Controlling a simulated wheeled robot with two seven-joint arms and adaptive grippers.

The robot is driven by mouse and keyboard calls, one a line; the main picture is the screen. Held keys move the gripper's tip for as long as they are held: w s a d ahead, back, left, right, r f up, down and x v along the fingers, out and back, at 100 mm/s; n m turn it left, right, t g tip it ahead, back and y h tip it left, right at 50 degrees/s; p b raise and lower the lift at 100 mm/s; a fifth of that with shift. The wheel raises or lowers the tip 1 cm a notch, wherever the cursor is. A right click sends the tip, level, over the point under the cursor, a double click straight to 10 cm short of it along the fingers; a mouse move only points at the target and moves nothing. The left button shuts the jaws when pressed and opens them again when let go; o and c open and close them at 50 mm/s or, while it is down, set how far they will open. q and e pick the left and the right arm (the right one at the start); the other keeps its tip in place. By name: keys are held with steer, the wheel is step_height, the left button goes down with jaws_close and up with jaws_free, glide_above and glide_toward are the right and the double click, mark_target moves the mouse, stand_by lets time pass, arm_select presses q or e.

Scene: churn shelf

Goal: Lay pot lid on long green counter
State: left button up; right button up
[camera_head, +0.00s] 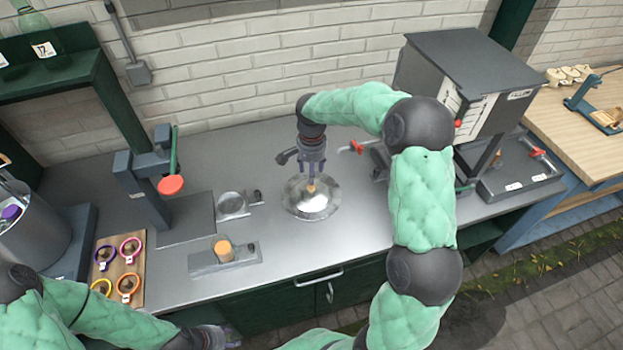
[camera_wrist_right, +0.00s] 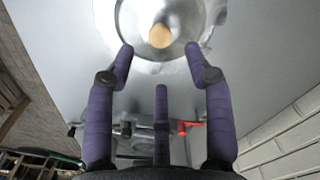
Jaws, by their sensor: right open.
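The pot lid (camera_head: 297,203) is a round shiny metal lid with a wooden knob on top. It appears to lie flat, knob up, on the grey metal top of the long green counter (camera_head: 350,228). My right gripper (camera_head: 311,174) is just above the lid, fingers pointing down. In the right wrist view the fingers of my right gripper (camera_wrist_right: 160,55) are spread, with the lid (camera_wrist_right: 133,20) and its knob beyond them and nothing between them. My left gripper (camera_head: 228,337) is low at the front edge, and its fingers are too small to read.
A grey box-shaped machine (camera_head: 460,75) stands right of my right arm. A press with a red knob (camera_head: 171,184), a small scale-like device (camera_head: 225,253) and a wooden board with coloured rings (camera_head: 125,268) stand left. A metal pot (camera_head: 35,235) is far left.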

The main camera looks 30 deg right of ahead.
steer(key=shift+r, duration=2)
